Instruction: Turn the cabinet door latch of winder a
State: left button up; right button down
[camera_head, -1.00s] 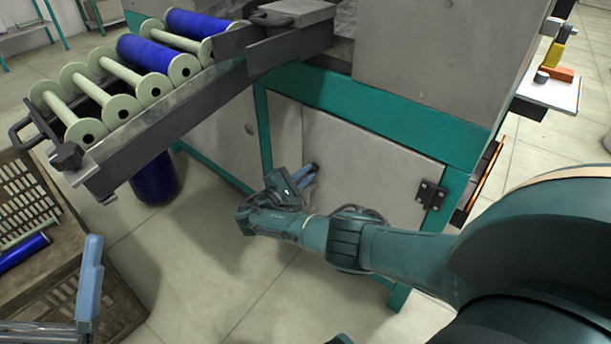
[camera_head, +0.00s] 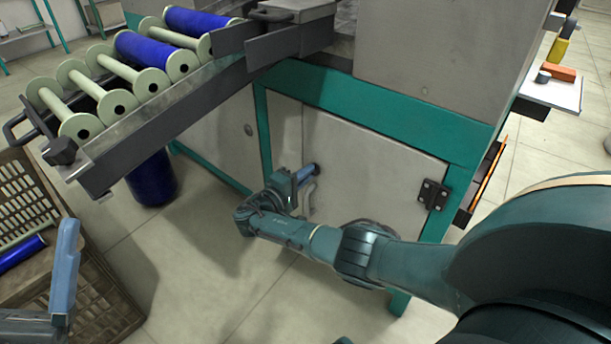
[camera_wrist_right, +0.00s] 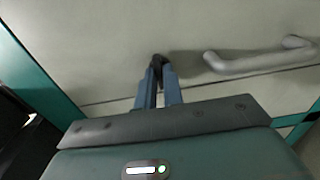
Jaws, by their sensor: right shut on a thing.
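The grey cabinet door (camera_head: 365,170) of the winder sits in a teal frame and is closed as far as I can see. My right gripper (camera_head: 312,171) is at the door's left edge, its blue fingers pointing at the door. In the right wrist view the fingers (camera_wrist_right: 161,68) are shut on the small dark latch (camera_wrist_right: 157,60), which they mostly hide. A pale bar handle (camera_wrist_right: 258,62) is just right of the fingers there; it also shows below them in the head view (camera_head: 309,197). My left gripper (camera_head: 65,265) is only partly visible at lower left, away from the door.
A rack (camera_head: 165,120) of blue and empty bobbins juts out at upper left. A brown crate (camera_head: 110,290) stands at lower left. A black hinge (camera_head: 433,194) is on the door's right side. The floor before the door is clear.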

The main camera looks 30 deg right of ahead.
dwell(0.5)
jog(key=c, duration=1.5)
grip_release()
